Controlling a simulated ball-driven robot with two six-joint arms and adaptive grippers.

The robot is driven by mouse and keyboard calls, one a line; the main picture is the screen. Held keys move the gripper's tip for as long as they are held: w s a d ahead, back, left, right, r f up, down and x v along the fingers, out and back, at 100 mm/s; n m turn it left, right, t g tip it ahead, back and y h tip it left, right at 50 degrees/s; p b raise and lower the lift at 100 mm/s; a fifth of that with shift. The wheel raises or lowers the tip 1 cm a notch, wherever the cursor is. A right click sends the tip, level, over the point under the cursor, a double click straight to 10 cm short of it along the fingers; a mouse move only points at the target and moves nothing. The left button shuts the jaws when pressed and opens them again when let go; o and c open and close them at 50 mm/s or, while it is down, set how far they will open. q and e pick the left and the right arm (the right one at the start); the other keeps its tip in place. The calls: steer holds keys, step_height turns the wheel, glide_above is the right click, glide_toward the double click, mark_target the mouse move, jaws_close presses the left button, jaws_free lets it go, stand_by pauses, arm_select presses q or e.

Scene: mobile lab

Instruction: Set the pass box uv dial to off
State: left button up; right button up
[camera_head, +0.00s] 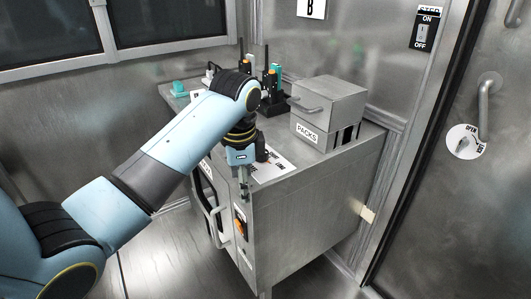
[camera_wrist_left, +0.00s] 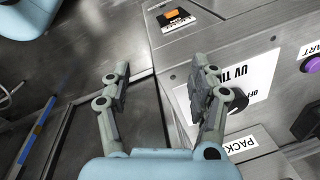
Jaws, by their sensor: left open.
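The pass box (camera_head: 308,210) is a grey metal cabinet in the middle of the head view. In the left wrist view its face carries a white UV panel (camera_wrist_left: 262,68) with a black dial (camera_wrist_left: 237,100), and an "OFF" mark beside it. The right finger partly covers the panel, and I cannot tell the dial's setting. My left gripper (camera_wrist_left: 160,80) is open and empty, its right finger beside the dial in the picture. In the head view the left gripper (camera_head: 244,188) points down at the cabinet's front edge and hides the dial. My right gripper is not in view.
A purple button (camera_wrist_left: 312,65) lies right of the panel. An orange switch (camera_head: 240,227) and a door handle (camera_head: 214,222) are on the cabinet front. A "PACKS" box (camera_head: 326,128) and radios (camera_head: 270,80) stand on top. A door (camera_head: 470,210) is at right.

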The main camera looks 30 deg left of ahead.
arm_select(q)
steer(key=w+r, duration=0.1)
steer(key=w, duration=0.1)
steer(key=w+a+r+m, duration=0.1)
steer(key=w, duration=0.1)
steer(key=w+r+m, duration=0.1)
steer(key=w, duration=0.1)
steer(key=shift+a, duration=0.4)
steer(key=w+a+r+m+g+h, duration=0.1)
steer(key=w+a+r+m, duration=0.15)
steer(key=w+r, duration=0.45)
steer(key=shift+m, duration=0.25)
steer(key=f, duration=0.3)
steer(key=f+b, duration=0.1)
steer(key=f, duration=0.6)
steer(key=shift+s+d+f+b, duration=0.25)
steer(key=shift+d+f+b, duration=0.05)
steer(key=shift+f, duration=0.05)
steer(key=c, duration=1.2)
steer(key=shift+o, duration=0.2)
steer(key=shift+r, duration=0.1)
